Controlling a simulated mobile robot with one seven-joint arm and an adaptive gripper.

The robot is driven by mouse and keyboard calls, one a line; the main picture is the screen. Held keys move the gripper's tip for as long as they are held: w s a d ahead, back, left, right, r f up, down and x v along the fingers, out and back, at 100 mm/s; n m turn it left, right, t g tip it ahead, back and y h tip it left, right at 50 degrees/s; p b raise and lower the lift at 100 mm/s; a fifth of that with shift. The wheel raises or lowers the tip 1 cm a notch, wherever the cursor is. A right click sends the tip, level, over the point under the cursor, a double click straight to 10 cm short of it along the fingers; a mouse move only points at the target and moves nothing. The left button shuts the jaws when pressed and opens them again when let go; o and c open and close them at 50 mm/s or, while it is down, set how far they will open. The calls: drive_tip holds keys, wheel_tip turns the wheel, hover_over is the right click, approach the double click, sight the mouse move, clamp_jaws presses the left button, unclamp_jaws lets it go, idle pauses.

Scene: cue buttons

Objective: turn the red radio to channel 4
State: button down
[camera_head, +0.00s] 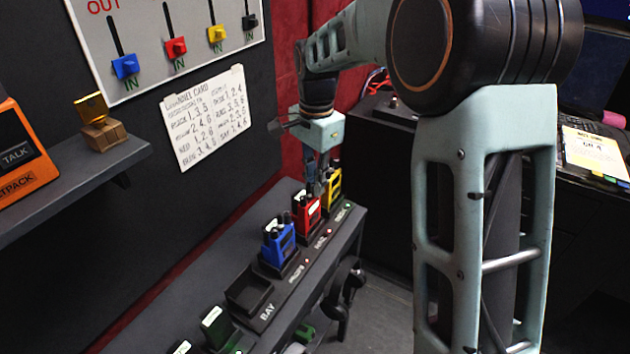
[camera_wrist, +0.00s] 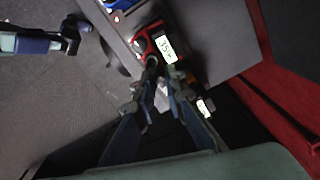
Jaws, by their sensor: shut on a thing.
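The red radio (camera_head: 306,214) stands upright in the row on the bench, between the blue radio (camera_head: 278,243) and the yellow radio (camera_head: 334,184). My gripper (camera_head: 318,192) points down at the top of the red radio. In the wrist view the red radio (camera_wrist: 144,41) lies just beyond my fingertips (camera_wrist: 160,72), with a pale label marked in dark figures that I cannot read surely. The fingers are close together and shut on a small dark knob on top of the red radio. The fingers partly hide the knob, and its setting cannot be read.
An empty bay (camera_head: 249,293) and a green radio (camera_head: 217,326) lie along the bench nearer me. A handwritten card (camera_head: 204,117) hangs on the wall below a panel of coloured sliders (camera_head: 165,45). A shelf (camera_head: 75,187) juts out at left.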

drive_tip(key=n+p, duration=0.1)
drive_tip(key=n, duration=0.4)
idle(0.4)
drive_tip(key=c, duration=2)
unclamp_jaws()
drive_tip(key=shift+o, duration=0.2)
wheel_tip(320, 180, up, 12)
drive_tip(key=shift+d, duration=0.15)
